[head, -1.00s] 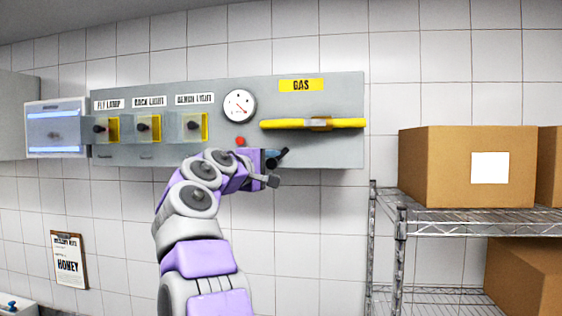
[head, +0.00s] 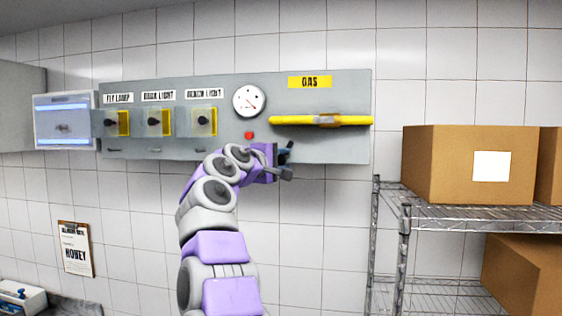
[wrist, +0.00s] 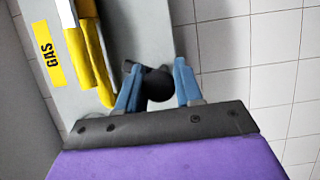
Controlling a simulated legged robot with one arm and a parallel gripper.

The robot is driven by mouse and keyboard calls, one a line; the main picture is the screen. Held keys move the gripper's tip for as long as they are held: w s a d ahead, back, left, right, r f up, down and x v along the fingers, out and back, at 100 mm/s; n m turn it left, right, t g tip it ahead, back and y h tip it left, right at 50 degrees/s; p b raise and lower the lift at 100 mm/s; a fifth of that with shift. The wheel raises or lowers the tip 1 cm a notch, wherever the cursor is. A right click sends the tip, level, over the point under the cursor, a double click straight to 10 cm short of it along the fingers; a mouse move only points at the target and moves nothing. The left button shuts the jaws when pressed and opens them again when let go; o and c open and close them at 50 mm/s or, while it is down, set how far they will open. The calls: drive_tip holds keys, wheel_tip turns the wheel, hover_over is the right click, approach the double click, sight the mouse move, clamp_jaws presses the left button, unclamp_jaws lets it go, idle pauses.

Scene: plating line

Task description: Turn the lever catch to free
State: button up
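A black round knob (wrist: 161,86), which I take to be the end of the lever catch, sits between the two blue fingers of my gripper (wrist: 157,70) in the wrist view. The fingers are apart, one on each side of the knob. I cannot tell whether either finger touches it. In the head view my gripper (head: 287,158) is at the lower edge of the grey panel (head: 345,150), below the yellow gas pipe (head: 350,120). The knob is not clear there, and the rest of the lever is hidden.
A red button (head: 249,135) and a round gauge (head: 249,101) are just left of and above my gripper. Several covered switches (head: 160,122) line the panel's left part. A wire shelf (head: 470,215) with cardboard boxes (head: 450,165) stands at the right.

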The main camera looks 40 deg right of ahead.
drive_tip(key=shift+f, duration=0.15)
drive_tip(key=c, duration=0.4)
drive_tip(key=shift+f+n, duration=0.15)
drive_tip(key=shift+n, duration=0.15)
drive_tip(key=shift+b, duration=0.4)
drive_tip(key=shift+d+f+n+h+b, duration=0.15)
drive_tip(key=shift+n+h+b, duration=0.3)
drive_tip(key=shift+n, duration=0.75)
drive_tip(key=n+t, duration=0.1)
drive_tip(key=n, duration=0.1)
drive_tip(key=n+t+h, duration=0.1)
drive_tip(key=n, duration=0.2)
drive_tip(key=n+t, duration=0.1)
drive_tip(key=n, duration=0.2)
drive_tip(key=shift+n+t, duration=0.3)
drive_tip(key=shift+t, duration=0.1)
drive_tip(key=n+t, duration=0.1)
drive_tip(key=n, duration=0.2)
drive_tip(key=shift+s+n+t+b, duration=0.1)
drive_tip(key=shift+n+t+b, duration=0.2)
drive_tip(key=shift+b, duration=0.05)
drive_tip(key=n+t, duration=0.1)
drive_tip(key=n, duration=0.1)
drive_tip(key=n+t+y, duration=0.1)
drive_tip(key=n, duration=0.1)
drive_tip(key=n+t+y+b, duration=0.1)
drive_tip(key=n, duration=0.2)
drive_tip(key=shift+a+r, duration=0.25)
drive_tip(key=shift+r, duration=0.1)
